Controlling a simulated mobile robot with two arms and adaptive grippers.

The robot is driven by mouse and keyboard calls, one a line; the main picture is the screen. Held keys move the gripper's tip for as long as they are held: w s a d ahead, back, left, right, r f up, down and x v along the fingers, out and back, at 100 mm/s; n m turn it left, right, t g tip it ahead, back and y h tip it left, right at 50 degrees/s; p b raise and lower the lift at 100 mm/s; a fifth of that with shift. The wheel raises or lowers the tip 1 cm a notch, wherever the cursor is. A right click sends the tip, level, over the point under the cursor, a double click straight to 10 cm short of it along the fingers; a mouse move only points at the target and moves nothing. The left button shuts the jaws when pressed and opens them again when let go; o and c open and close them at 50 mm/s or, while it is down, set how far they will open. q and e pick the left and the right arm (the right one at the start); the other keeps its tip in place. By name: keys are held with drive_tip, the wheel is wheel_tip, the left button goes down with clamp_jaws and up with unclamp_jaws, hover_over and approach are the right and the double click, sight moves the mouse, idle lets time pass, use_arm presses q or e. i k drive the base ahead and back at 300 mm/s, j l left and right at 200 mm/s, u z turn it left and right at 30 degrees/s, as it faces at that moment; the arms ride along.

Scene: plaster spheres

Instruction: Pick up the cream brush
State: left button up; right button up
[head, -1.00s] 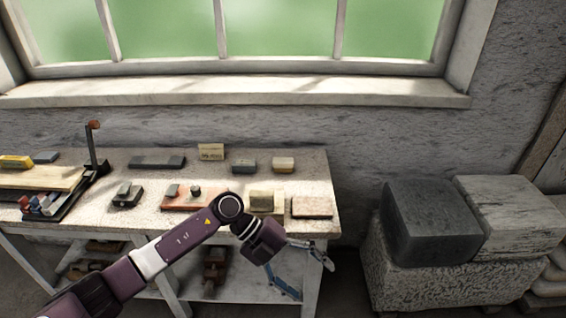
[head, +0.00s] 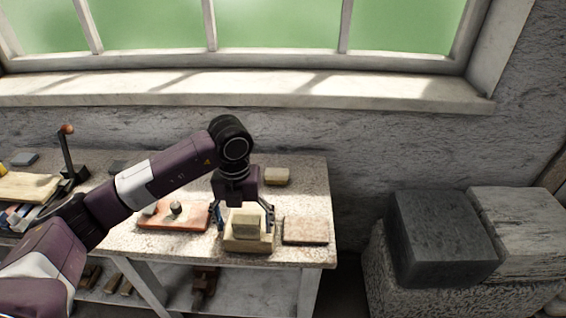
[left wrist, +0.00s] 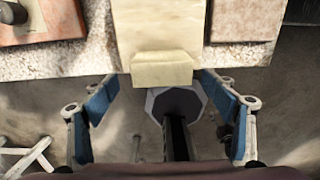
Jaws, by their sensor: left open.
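The cream brush (head: 245,229) appears to be the pale block with a raised grip on a wider base, near the front edge of the worktable. In the left wrist view its pale body (left wrist: 158,25) and the small raised block (left wrist: 162,70) show ahead, between the lines of the fingers. My left gripper (head: 244,212) is open and points down, with a blue finger on either side of the block in the head view. In the left wrist view the open fingers (left wrist: 162,85) hold nothing, and I see no contact. My right gripper is not in view.
A flat pinkish slab (head: 305,231) lies right of the brush, and a reddish board (head: 172,217) with small pieces lies left. A small tan block (head: 277,176) sits behind. The worktable (head: 310,190) has free room at back right. Stone blocks (head: 440,237) stand right.

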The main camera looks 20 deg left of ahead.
sight(274, 176)
drive_tip(key=i, duration=0.9)
